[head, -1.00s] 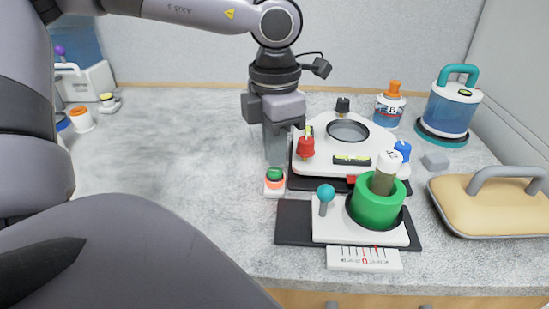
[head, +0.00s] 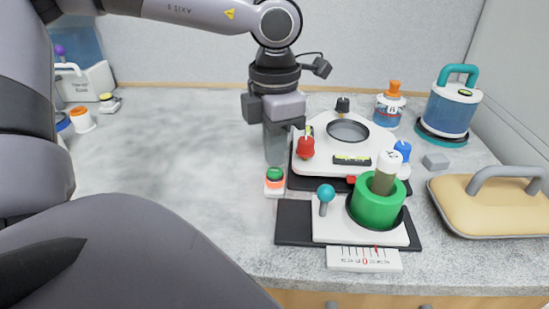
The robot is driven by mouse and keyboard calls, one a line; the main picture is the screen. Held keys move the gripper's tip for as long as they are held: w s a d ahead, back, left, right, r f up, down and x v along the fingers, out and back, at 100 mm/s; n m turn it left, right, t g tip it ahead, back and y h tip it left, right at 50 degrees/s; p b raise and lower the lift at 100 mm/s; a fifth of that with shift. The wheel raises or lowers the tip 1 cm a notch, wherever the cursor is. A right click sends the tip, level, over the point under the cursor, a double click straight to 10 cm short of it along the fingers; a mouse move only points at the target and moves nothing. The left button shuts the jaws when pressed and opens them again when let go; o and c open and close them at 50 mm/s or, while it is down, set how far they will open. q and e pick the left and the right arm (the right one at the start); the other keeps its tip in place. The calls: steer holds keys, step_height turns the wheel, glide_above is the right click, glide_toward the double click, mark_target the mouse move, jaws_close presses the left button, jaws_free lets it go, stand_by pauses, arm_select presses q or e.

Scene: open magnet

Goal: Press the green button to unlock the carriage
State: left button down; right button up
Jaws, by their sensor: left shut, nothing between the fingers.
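The green button (head: 275,174) sits in an orange ring on a small white block (head: 274,193), near the middle of the counter in the head view. My left gripper (head: 276,160) points down just behind and above the button. Its fingers are shut and empty. I cannot tell whether the fingertips touch the button. To the right, a white plate (head: 335,231) on a black base carries a green cup (head: 378,208) and a teal knob (head: 325,193); this looks like the carriage. A cylinder with a white top (head: 389,162) stands in the cup. My right gripper is not in view.
Behind the carriage is a white platform (head: 385,139) with a round recess and red, black and blue knobs. A scale strip (head: 364,259) lies in front. A tan lid (head: 490,208), bottle (head: 389,110) and blue jar (head: 449,108) stand right. The counter's left middle is clear.

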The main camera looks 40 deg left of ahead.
mark_target(275, 170)
arm_select(q)
steer(key=shift+f+b, duration=0.4)
steer(key=shift+b, duration=0.05)
steer(key=shift+f+b, duration=0.35)
steer(key=shift+b, duration=0.05)
steer(key=shift+f, duration=0.25)
stand_by(0.3)
steer(key=shift+r, duration=0.1)
steer(key=shift+r+p, duration=2)
steer(key=shift+r, duration=1.5)
steer(key=shift+f, duration=0.1)
